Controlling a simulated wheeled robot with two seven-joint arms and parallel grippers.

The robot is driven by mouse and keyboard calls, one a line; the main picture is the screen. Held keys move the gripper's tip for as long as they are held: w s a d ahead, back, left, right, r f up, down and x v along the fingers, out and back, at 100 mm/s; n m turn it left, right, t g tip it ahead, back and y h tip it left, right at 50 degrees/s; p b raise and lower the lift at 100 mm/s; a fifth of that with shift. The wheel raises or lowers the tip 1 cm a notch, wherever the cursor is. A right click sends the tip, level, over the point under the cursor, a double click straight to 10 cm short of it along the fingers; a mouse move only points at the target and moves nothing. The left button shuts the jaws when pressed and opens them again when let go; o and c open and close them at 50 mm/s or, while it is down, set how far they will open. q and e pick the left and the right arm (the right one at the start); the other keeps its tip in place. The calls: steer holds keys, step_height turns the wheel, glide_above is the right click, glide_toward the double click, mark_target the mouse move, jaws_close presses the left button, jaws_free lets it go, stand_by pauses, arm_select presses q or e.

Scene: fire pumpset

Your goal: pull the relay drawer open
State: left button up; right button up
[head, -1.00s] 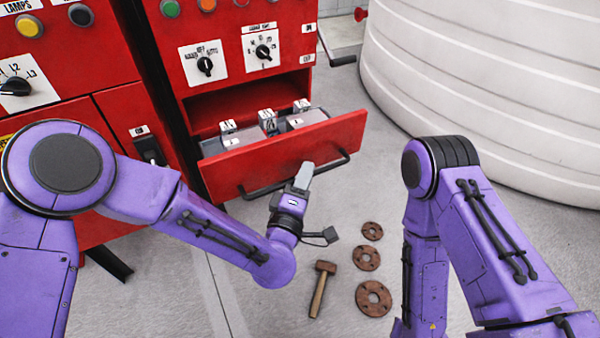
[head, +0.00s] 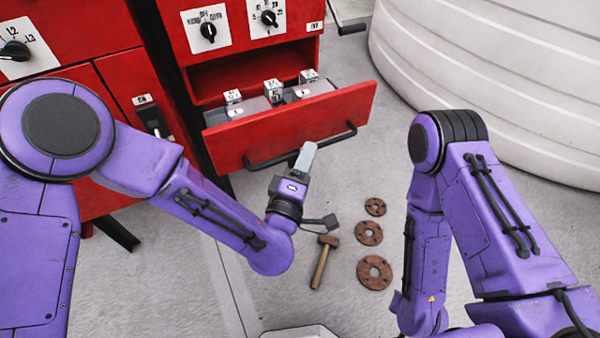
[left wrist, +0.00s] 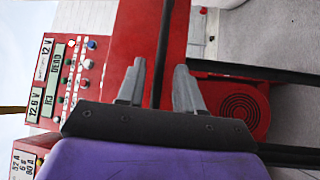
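The relay drawer (head: 290,129) is a red-fronted drawer standing out of the red cabinet in the head view. Grey relays (head: 273,92) with white labelled tops sit inside it. A black bar handle (head: 262,162) runs along its front. My left gripper (head: 304,152) is in front of the drawer, its grey tips overlapping the middle of the handle in the picture. I cannot tell whether they touch it.
A large white ribbed tank (head: 490,90) stands at the right. A hammer (head: 324,262) and rusty flanges (head: 375,273) lie on the grey floor below the drawer. Another red cabinet (head: 60,52) with a rotary switch stands at the left.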

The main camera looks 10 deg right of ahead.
arm_select(q)
steer(key=b+v, duration=0.1)
steer(key=v, duration=0.6)
steer(key=shift+s, duration=0.25)
steer(key=shift+a, duration=0.1)
steer(key=s+a+f+m+g+y+p, duration=0.25)
steer(key=a+f+m+g+y, duration=0.4)
steer(key=a+f, duration=1.1)
steer(key=s+a+f+n+g+y+p, duration=0.1)
steer(key=s+a+f+g+y, duration=0.2)
steer(key=s+a, duration=0.5)
steer(key=s+a+f+n+g+y+p, duration=0.1)
steer(key=s+a+f+g+y, duration=0.2)
steer(key=s+a, duration=0.5)
step_height(320, 180, down, 3)
steer(key=shift+s+r+g, duration=0.15)
steer(key=shift+s+g, duration=0.05)
steer(key=shift+g, duration=0.65)
